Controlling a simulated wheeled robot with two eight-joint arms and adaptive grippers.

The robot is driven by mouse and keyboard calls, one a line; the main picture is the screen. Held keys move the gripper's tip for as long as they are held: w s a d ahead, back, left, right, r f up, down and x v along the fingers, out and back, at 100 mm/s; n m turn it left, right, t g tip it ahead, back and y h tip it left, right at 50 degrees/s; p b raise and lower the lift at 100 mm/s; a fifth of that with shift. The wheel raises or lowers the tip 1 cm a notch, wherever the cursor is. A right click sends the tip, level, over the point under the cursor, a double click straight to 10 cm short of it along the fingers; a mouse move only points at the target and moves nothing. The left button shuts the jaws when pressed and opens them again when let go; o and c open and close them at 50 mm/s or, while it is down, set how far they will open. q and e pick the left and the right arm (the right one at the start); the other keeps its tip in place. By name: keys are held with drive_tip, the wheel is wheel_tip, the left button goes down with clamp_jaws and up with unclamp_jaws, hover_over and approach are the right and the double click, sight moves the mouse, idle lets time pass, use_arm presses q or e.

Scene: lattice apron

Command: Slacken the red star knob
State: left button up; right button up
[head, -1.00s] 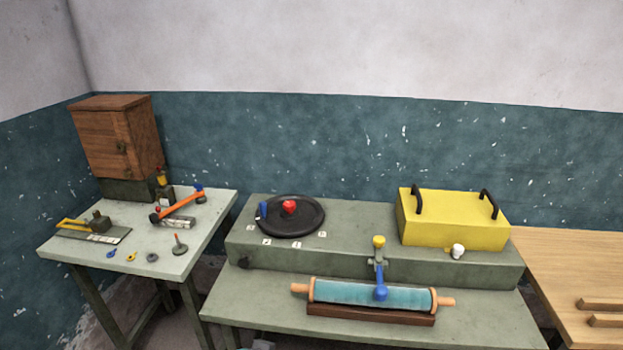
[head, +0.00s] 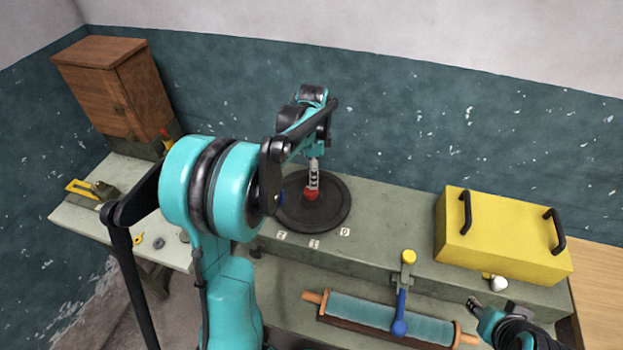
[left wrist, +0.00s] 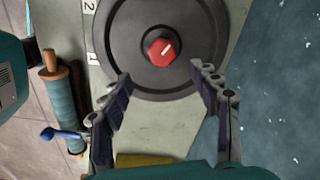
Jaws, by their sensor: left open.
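The red star knob (head: 311,195) sits in the middle of a round black disc (head: 338,212) on the grey-green raised bench. The left wrist view also shows the knob (left wrist: 162,51), with a white line on its top, and the disc (left wrist: 127,32). My left gripper (head: 313,181) points down over the knob in the head view. In the left wrist view its two fingers (left wrist: 161,73) are spread wide, with nothing between them; the knob lies just beyond the tips. My right gripper (head: 473,305) is at the lower right, near the roller's end; its jaw state is unclear.
Numbered white labels (head: 314,243) lie in front of the disc. A yellow box with black handles (head: 500,235) stands to the right. A blue lever (head: 400,315) and a teal roller (head: 360,310) are in front. My left arm hides part of the left table.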

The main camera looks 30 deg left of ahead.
sight(311, 194)
use_arm(q)
drive_tip(key=shift+w+a+f, duration=0.1)
drive_tip(key=shift+a, duration=0.2)
wheel_tip(311, 194, down, 8)
drive_tip(key=shift+r+b, duration=0.1)
drive_tip(key=shift+b, duration=1)
drive_tip(key=c, duration=1.2)
